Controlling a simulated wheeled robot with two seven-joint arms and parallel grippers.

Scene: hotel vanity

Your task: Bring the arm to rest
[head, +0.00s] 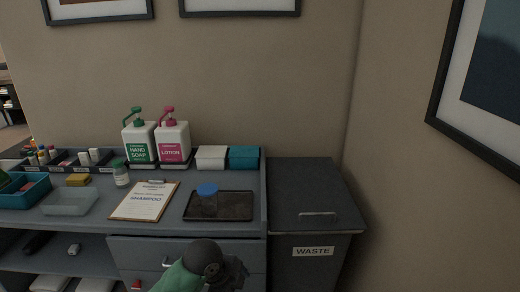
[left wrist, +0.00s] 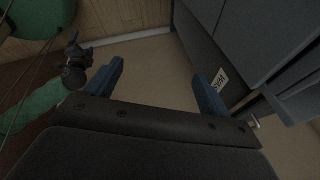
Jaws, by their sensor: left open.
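My left gripper (left wrist: 160,78) is open in the left wrist view. Its two blue fingers stand wide apart with nothing between them, over bare floor. In the head view a green and dark link of my arm shows at the bottom, in front of the vanity's drawers; no fingers can be made out there. In the left wrist view another green arm of mine, at the left, ends in a dark joint and small blue parts that look like my right gripper (left wrist: 78,52). It is too small to tell its jaw state.
Grey panels with a white label (left wrist: 222,78) are close to the left gripper's right finger.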

